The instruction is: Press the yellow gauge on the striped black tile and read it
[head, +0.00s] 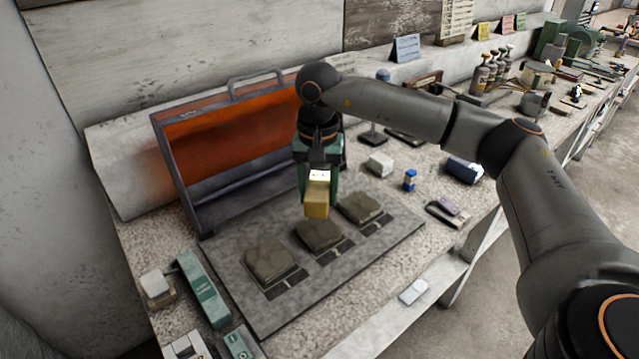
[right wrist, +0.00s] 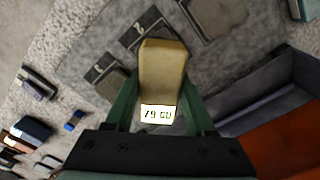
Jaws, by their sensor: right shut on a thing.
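My right gripper (head: 317,190) is shut on the yellow gauge (head: 317,205) and points down. The gauge also shows in the right wrist view (right wrist: 163,70), a yellow block with a lit display (right wrist: 157,113). The display's characters look like "79 60", but I cannot read them surely. In the head view the gauge's lower end is over the back edge of the middle slab (head: 318,235); I cannot tell whether it touches. Dark tiles with pale lines, such as the middle one (head: 337,252), show partly from under the slabs. My left gripper is not in view.
Two more rough slabs lie on the grey board, one at left (head: 268,259) and one at right (head: 361,208). An open orange-lined case (head: 225,135) stands behind.

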